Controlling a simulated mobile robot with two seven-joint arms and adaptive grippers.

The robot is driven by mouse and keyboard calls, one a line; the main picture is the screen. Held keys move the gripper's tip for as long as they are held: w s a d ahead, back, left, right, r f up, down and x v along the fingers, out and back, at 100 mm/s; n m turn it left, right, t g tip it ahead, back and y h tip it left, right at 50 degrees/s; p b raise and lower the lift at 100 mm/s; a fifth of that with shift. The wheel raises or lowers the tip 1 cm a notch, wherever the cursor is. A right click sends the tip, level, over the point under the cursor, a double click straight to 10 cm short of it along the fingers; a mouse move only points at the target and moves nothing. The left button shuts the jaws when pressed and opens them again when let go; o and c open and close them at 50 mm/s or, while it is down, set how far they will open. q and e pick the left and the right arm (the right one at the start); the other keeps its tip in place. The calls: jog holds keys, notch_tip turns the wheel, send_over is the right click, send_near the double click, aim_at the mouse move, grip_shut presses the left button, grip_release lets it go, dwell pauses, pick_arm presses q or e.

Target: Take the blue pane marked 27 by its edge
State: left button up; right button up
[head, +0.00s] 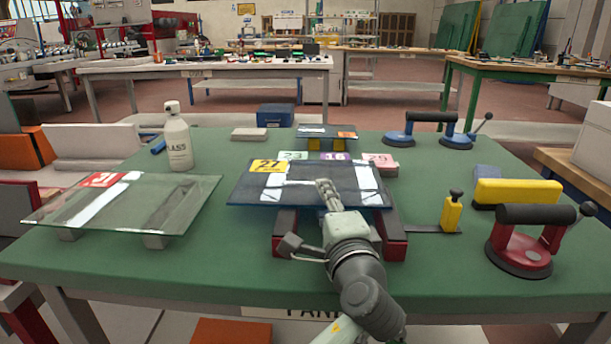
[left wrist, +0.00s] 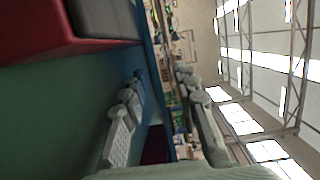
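The blue pane marked 27 (head: 235,194), with a yellow label (head: 267,166) at its back left, lies flat on a red-and-dark support (head: 392,241). My left gripper (head: 326,190) is at the pane's front edge, with a finger showing above the glass. In the left wrist view the pane appears as a thin blue strip, nearly edge-on, between the two spread fingers of the gripper (left wrist: 168,105). One finger is on the table side and the other on the upper side, with a gap visible above the pane. My right gripper is not in view.
A clear pane with a red label (head: 178,200) rests on blocks at left, beside a white bottle (head: 178,140). A smaller pane (head: 320,131) stands behind. Red (head: 525,250) and blue (head: 456,137) suction lifters and a yellow-handled tool (head: 451,214) lie at right.

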pick_arm(q)
jog(key=shift+s, duration=0.1)
grip_shut()
dwell(0.4)
jog(key=shift+r, duration=0.2)
